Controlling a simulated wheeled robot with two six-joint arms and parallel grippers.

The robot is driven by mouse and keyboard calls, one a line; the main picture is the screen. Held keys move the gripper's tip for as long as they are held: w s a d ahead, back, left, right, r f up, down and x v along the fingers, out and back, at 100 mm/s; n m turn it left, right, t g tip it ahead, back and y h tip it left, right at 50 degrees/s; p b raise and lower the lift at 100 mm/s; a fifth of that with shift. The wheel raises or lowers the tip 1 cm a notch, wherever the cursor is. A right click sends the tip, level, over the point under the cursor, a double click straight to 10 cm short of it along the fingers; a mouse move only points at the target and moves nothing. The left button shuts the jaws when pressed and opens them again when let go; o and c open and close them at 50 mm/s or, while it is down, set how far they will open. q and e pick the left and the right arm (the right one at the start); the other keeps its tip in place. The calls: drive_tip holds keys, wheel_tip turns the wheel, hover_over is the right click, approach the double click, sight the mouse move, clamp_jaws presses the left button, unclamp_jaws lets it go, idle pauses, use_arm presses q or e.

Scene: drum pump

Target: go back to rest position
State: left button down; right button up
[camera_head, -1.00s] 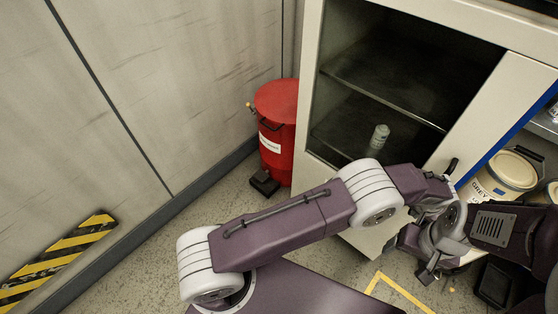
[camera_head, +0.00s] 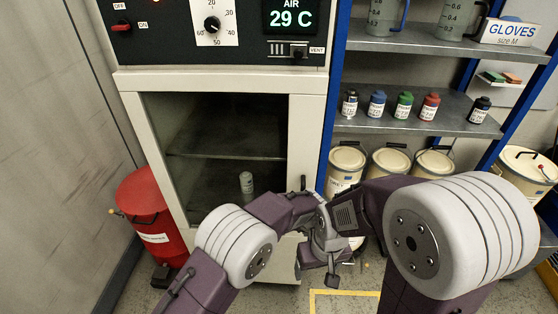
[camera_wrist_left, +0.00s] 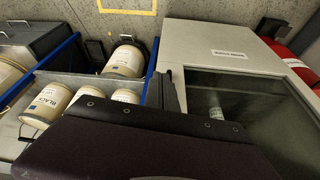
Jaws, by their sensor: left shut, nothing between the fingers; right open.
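My left arm comes in from the lower left in the head view. Its wrist end, with my left gripper (camera_head: 320,222), overlaps my right arm in front of the cabinet. The left gripper is shut and empty, though its fingertips are hard to make out. My right arm comes in from the right, with a large white joint close to the camera. My right gripper (camera_head: 318,266) hangs just below, open and empty, above the floor.
The cabinet (camera_head: 134,142) with a dark window stands close behind the grippers; a small bottle (camera_head: 246,183) is inside. A red bin (camera_head: 146,204) stands left. Shelves with jugs and small bottles (camera_head: 403,105) stand right, above paint cans (camera_head: 346,165). Yellow tape (camera_head: 345,293) marks the floor.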

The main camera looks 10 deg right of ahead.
use_arm(q)
drive_tip(key=w+a+r+n+t, duration=0.1)
drive_tip(key=w+a+r+n, duration=0.2)
drive_tip(key=w+a+r, duration=0.75)
drive_tip(key=s+a+r+n+y, duration=0.1)
drive_tip(key=a+n, duration=0.1)
drive_tip(key=a, duration=0.7)
drive_tip(key=s+a+r+n+y, duration=0.1)
drive_tip(key=s+a, duration=0.1)
drive_tip(key=a, duration=0.6)
drive_tip(key=s+a+f+n+g, duration=0.1)
drive_tip(key=s+a+n, duration=0.1)
drive_tip(key=s+a, duration=0.85)
drive_tip(key=s+f+m+g, duration=0.2)
drive_tip(key=s+f, duration=0.3)
drive_tip(key=s, duration=0.7)
drive_tip(key=shift+a+f+m+g, duration=0.3)
drive_tip(key=shift+a, duration=0.05)
